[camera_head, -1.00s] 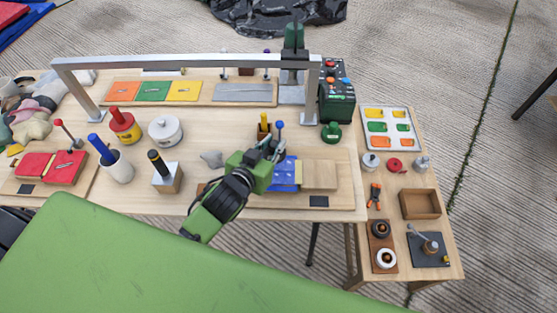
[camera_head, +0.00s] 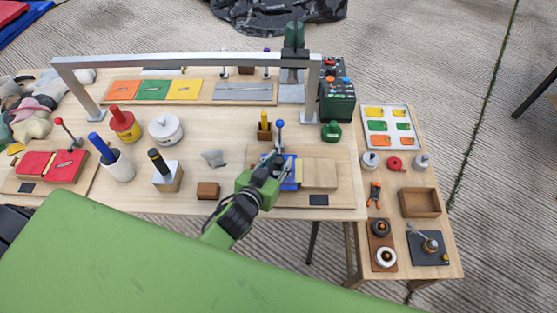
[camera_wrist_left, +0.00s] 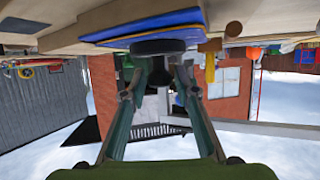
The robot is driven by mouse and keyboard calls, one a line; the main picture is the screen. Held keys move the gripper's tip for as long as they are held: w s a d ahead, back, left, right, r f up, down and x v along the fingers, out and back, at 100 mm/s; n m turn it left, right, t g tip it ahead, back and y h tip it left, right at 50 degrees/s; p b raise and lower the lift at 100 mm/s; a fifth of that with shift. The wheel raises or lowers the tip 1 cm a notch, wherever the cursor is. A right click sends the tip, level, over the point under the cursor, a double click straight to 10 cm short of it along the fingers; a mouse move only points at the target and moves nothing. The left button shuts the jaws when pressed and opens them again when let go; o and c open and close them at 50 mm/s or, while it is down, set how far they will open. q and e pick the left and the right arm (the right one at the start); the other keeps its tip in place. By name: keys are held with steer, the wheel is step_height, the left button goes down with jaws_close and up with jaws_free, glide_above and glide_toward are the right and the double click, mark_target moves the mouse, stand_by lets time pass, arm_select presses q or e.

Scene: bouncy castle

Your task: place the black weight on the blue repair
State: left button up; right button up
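The blue repair (camera_head: 292,181) lies on a wooden board on the workbench and is partly covered by my left gripper in the head view. In the left wrist view, which is upside down, it shows as a blue slab (camera_wrist_left: 150,25) at the top. The black weight (camera_wrist_left: 157,46) is a dark disc close against the slab's face; I cannot tell whether it touches. My left gripper (camera_head: 272,163) is over the blue repair. Its fingers (camera_wrist_left: 160,75) are on both sides of the weight's narrow part and appear shut on it. My right gripper is not in view.
A small brown block (camera_head: 208,191) is to the left. A metal frame (camera_head: 190,60) spans the bench. A side table (camera_head: 410,170) holds parts.

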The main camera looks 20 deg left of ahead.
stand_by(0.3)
arm_select(q)
steer(key=b+v, duration=0.1)
steer(key=v, duration=1.1)
steer(key=shift+r, duration=0.1)
